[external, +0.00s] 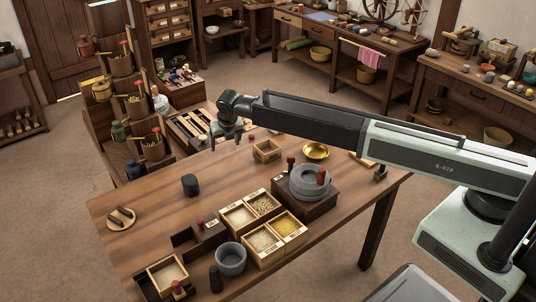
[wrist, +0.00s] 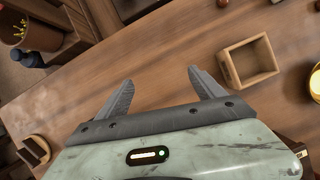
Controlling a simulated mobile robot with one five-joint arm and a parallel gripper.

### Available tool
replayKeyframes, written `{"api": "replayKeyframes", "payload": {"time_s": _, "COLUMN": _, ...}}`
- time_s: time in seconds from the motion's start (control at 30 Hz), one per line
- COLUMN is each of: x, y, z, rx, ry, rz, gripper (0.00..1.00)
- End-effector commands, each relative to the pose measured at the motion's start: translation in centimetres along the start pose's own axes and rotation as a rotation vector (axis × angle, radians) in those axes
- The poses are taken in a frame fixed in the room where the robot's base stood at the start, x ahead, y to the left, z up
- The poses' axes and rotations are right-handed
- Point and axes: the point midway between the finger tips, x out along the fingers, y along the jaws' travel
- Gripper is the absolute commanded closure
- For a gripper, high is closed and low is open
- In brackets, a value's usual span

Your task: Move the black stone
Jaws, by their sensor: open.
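A black, rounded block (external: 190,185), which looks like the black stone, stands alone on the left part of the wooden table in the external view. I do not see it in the wrist view. My gripper (external: 228,138) is above the table's far edge, beyond the black stone and to its right, apart from it. In the wrist view my gripper (wrist: 160,75) has its fingers spread, with only bare tabletop between them.
A small wooden box (external: 267,150) stands right of my gripper and also shows in the wrist view (wrist: 248,62). A brass bowl (external: 316,151), a stone quern (external: 309,182), several grain boxes (external: 262,240) and a grey mortar (external: 230,260) occupy the right and front. Tabletop around the stone is clear.

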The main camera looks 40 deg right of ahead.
Motion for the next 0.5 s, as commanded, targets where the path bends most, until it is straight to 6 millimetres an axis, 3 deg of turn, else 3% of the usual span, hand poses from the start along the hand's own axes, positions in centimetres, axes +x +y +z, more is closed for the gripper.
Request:
{"api": "replayKeyframes", "payload": {"time_s": 0.03, "x": 0.1, "y": 3.2, "z": -1.1, "rx": -0.032, "ry": -0.003, "rz": 0.011, "gripper": 0.22}}
{"api": "replayKeyframes", "payload": {"time_s": 0.2, "x": -1.1, "y": 10.7, "z": -5.9, "rx": -0.121, "ry": -0.006, "rz": 0.045, "gripper": 0.22}}
{"api": "replayKeyframes", "payload": {"time_s": 0.33, "x": -2.1, "y": 13.8, "z": -9.2, "rx": -0.167, "ry": -0.005, "rz": 0.064, "gripper": 0.22}}
{"api": "replayKeyframes", "payload": {"time_s": 0.5, "x": -2.8, "y": 15.6, "z": -11.2, "rx": -0.195, "ry": -0.005, "rz": 0.075, "gripper": 0.22}}
